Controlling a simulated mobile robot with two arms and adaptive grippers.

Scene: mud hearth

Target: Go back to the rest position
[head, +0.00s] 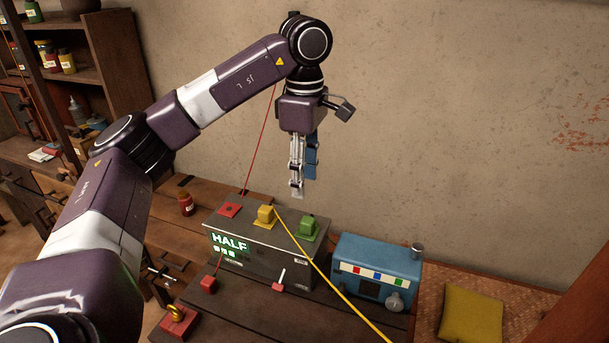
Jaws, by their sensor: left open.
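My left gripper (304,175) hangs pointing down above the back of a grey box, with clear air between its fingertips and the box. It is open and I see nothing held in it. The grey box (290,267) has a lit green "HALF" sign on its front. On its top are a red pad (230,210), a yellow block (266,213) and a green block (308,227). A yellow cable runs from the yellow block toward the lower right. My right gripper is not in view.
A blue device (376,262) with a knob stands right of the grey box. A red block with a yellow ring (178,318) and a small red block (208,284) lie in front. A red jar (186,204) stands behind left. A yellow cushion (470,314) lies at right.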

